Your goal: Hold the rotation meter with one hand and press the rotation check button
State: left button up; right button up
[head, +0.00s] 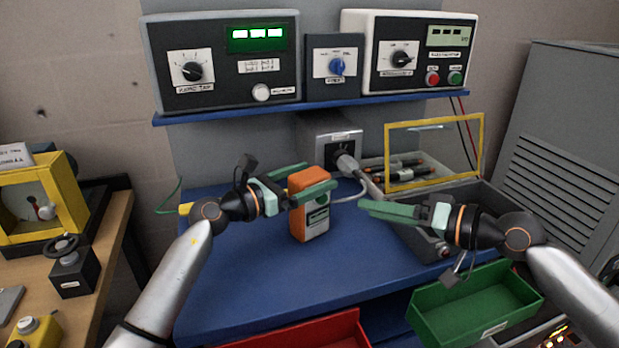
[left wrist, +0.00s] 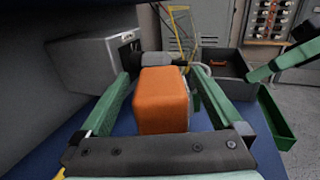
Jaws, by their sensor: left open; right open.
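The rotation meter, an orange handheld case with a grey front (head: 316,222), stands upright on the blue bench top. My left gripper (head: 318,186) is open, with its green fingers at the upper part of the case. In the left wrist view the orange top of the meter (left wrist: 163,100) sits between the open fingers (left wrist: 160,95), with gaps visible on both sides. My right gripper (head: 390,210) is open and empty, to the right of the meter and apart from it. I cannot make out the rotation check button; the meter's front is small and partly covered.
A grey box with a plug and cable (head: 330,140) stands behind the meter. A grey case with a yellow-framed lid (head: 435,150) is at the right. Green (head: 480,305) and red (head: 310,335) bins sit at the front. Instruments line the blue shelf (head: 320,104). The bench's left front is clear.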

pick_arm(q)
jog(key=shift+c, duration=0.4)
grip_shut()
pick_arm(e)
grip_shut()
dwell(0.5)
dwell(0.8)
dwell(0.6)
